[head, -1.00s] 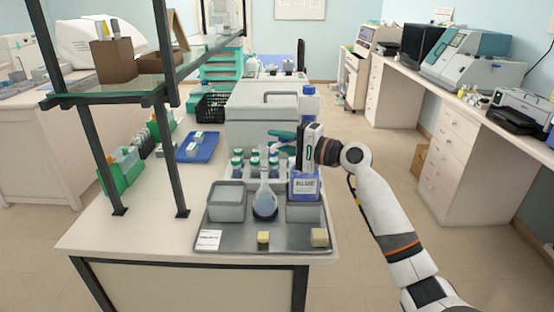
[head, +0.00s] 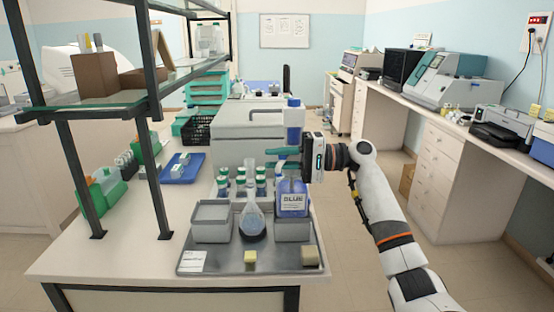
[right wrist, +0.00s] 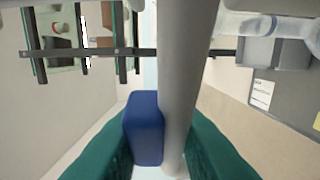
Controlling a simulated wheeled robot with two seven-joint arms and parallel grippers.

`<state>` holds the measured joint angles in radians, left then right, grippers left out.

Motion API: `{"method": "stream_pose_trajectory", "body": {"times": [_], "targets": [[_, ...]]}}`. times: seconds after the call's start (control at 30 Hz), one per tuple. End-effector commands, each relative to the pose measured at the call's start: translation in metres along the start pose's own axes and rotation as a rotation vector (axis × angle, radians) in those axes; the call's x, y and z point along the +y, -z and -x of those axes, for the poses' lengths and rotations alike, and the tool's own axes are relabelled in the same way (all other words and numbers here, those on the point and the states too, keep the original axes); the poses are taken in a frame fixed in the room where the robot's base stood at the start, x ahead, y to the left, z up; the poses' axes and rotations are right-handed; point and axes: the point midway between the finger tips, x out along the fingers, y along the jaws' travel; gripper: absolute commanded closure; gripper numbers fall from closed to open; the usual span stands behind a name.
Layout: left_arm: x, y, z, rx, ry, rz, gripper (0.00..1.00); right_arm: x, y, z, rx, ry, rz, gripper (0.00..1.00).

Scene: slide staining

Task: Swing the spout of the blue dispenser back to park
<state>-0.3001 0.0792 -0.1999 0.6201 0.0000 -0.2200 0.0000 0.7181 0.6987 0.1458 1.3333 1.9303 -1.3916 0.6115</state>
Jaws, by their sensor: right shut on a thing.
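The blue dispenser (head: 292,200), a bottle labelled BLUE, stands at the right back of the grey tray (head: 228,265). My right gripper (head: 274,158) is just above it, its teal fingers pointing left. In the right wrist view, a blue block (right wrist: 145,128) and a pale grey tube (right wrist: 182,70) lie between the teal fingers, and the gripper is shut on this part, seemingly the dispenser's spout. In the head view the spout is mostly hidden by the fingers. My left gripper is not in view.
A round flask (head: 252,220) stands left of the dispenser, between two grey tubs, the left one (head: 212,222) clear of it. Several green-capped bottles stand behind. Yellowish blocks (head: 250,256) lie at the tray's front.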

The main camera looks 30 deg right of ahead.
Motion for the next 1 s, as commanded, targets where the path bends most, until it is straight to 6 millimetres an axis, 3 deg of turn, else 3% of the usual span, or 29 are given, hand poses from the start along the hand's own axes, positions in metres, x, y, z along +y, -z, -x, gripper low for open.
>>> {"method": "stream_pose_trajectory", "body": {"times": [0.3,0.33,0.47,0.77,1.0], "targets": [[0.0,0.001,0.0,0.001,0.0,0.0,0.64,-0.001,0.0,0.0,0.001,0.0,-0.003,1.0],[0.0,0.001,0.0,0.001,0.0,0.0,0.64,-0.001,0.0,0.0,0.001,0.0,-0.003,0.75],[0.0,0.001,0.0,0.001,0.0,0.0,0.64,-0.001,0.0,0.0,0.0,0.0,-0.002,0.56],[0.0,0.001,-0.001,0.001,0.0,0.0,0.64,-0.001,0.0,0.002,-0.001,0.0,-0.001,0.56],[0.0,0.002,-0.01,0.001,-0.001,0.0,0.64,-0.003,-0.001,0.036,-0.004,0.001,-0.001,0.56]]}}
